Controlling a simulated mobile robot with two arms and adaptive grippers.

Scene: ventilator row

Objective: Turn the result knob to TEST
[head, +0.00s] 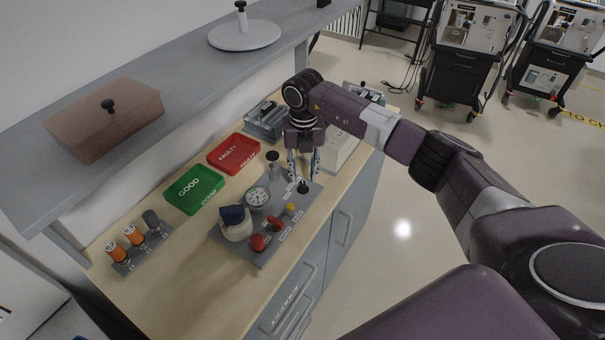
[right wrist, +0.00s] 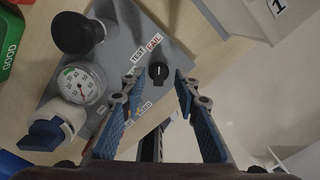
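The result knob (right wrist: 158,72) is a small black knob on a grey test panel (head: 232,249). A light mark shows on its face; its exact setting is too small to read. TEST (right wrist: 138,54) and FAIL (right wrist: 154,41) labels lie beside it. In the head view the knob (head: 304,188) sits near the panel's right end, just below my right gripper (head: 303,174). My right gripper is open, pointing down, with its blue-padded fingers (right wrist: 158,80) on either side of the knob in the right wrist view. Contact is not visible. My left gripper is out of view.
The panel also carries a pressure gauge (head: 257,198), a white part with a blue cap (head: 235,222), red knobs (head: 258,242) and a yellow button (head: 291,208). Green GOOD (head: 194,190) and red FAULTY (head: 233,153) trays lie behind. A shelf (head: 170,90) overhangs the bench's back.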

